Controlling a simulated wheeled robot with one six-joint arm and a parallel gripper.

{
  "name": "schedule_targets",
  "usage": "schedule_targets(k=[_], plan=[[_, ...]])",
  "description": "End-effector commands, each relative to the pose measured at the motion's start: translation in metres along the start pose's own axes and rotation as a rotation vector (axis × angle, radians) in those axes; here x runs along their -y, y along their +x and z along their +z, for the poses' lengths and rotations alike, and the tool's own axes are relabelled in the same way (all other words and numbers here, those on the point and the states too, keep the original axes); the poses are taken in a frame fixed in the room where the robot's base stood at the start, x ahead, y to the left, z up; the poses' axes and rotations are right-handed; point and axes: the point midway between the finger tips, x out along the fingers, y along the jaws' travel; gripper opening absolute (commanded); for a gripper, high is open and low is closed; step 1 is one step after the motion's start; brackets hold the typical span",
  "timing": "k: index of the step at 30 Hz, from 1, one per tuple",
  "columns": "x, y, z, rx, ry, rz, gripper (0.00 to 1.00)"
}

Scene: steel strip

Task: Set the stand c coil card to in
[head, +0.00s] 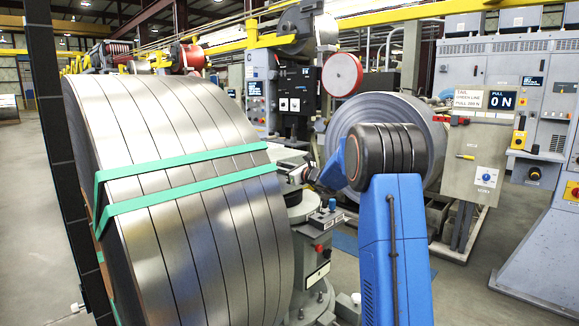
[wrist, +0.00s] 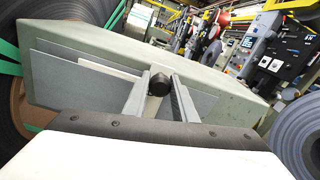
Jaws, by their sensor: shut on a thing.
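My gripper (wrist: 160,92) shows in the wrist view with its two grey fingers closed on a small black round knob (wrist: 159,79). The knob stands at the edge of a pale green-grey housing (wrist: 225,95), with flat grey plates (wrist: 85,88) beside it. A grey cabinet marked C (head: 254,88) stands behind, next to a black panel with two white cards (head: 289,104). That panel also shows in the wrist view (wrist: 281,66). I cannot tell which part is the coil card, or its setting.
A large slit steel coil (head: 190,200) with green straps fills the left of the head view, close to my arm. A second coil (head: 375,108) stands behind my arm. A grey box with a dial (head: 484,178) and signs stands at right. Open floor shows at far left.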

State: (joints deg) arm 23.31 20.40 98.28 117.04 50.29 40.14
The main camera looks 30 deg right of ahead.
Motion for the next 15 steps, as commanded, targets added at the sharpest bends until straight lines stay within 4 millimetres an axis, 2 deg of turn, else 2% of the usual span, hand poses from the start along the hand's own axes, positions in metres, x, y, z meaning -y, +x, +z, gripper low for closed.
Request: schedule_targets(k=[1, 6, 10, 15], plan=[[-0.013, 0.0, 0.003, -0.001, 0.001, 0.003, 0.0], [-0.045, 0.0, 0.008, -0.001, 0.001, 0.002, 0.0], [-0.059, 0.0, 0.011, -0.001, 0.001, 0.0, 0.0], [-0.067, 0.0, 0.012, -0.001, 0.0, 0.001, 0.0]])
